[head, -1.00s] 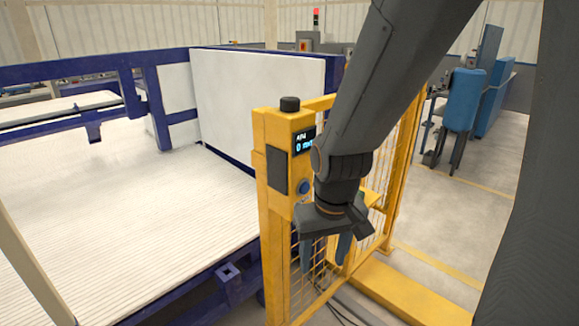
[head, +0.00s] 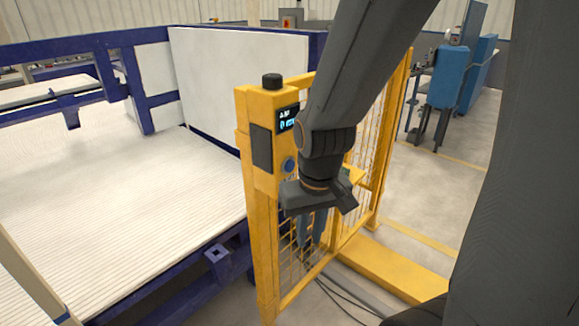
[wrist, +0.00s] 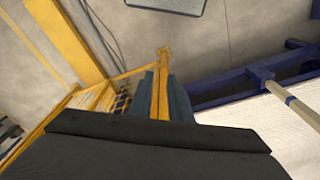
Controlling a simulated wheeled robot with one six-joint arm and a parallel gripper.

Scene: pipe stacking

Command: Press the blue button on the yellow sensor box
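The yellow sensor box (head: 262,102) tops a yellow post, with a black knob on top and a small lit display. Its round blue button (head: 289,165) is on the face below the display, just left of my wrist. My gripper (head: 316,235) points down, right of and below the button, in front of the mesh fence. I cannot tell the exact distance to the button. In the wrist view, my blue-grey fingers (wrist: 164,98) show a narrow gap, with part of a yellow post seen between them. They hold nothing visible. The button is not visible in the wrist view.
A yellow mesh fence (head: 373,130) runs back right from the post. Left is a blue-framed bed with a white ribbed surface (head: 110,200) and a white upright panel (head: 235,85). A yellow floor beam (head: 390,275) and cables lie low. Open floor is to the right.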

